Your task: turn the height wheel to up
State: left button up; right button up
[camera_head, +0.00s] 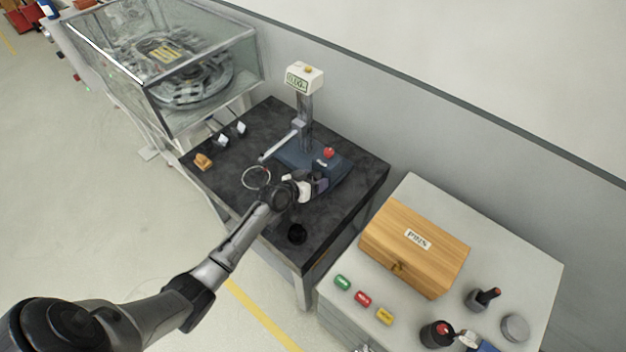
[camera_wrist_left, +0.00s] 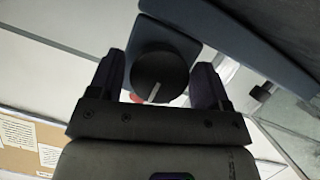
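The height gauge (camera_head: 305,122) stands on the dark table, with a blue base, an upright column and a small display head on top. Its height wheel is hidden behind my gripper in the head view. In the left wrist view a round black knob, which looks like the height wheel (camera_wrist_left: 160,72), sits on a blue-grey block between my fingers. My left gripper (camera_head: 318,183) is at the near right side of the base. Its fingers (camera_wrist_left: 157,82) stand apart on both sides of the knob, with a narrow gap at the left; contact at the right is unclear. My right gripper is not in view.
A red button (camera_head: 328,153) tops the base. A thin ring (camera_head: 256,177), a tan block (camera_head: 203,161) and a black round piece (camera_head: 297,233) lie on the dark table (camera_head: 225,180). A glass case (camera_head: 200,105) stands left; a wooden box (camera_head: 415,247) is on the right bench.

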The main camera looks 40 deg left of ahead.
aim_at(321, 168)
pick_arm(q)
jog(key=shift+o, duration=0.6)
notch_tip(321, 168, up, 5)
jog(key=shift+f+p, duration=0.15)
jog(key=shift+p, duration=0.4)
jog(key=d+r+p, duration=0.1)
jog(key=d+r, duration=0.5)
jog(key=d, duration=0.5)
jog(key=shift+d+r, duration=0.15)
jog(key=shift+d, duration=0.2)
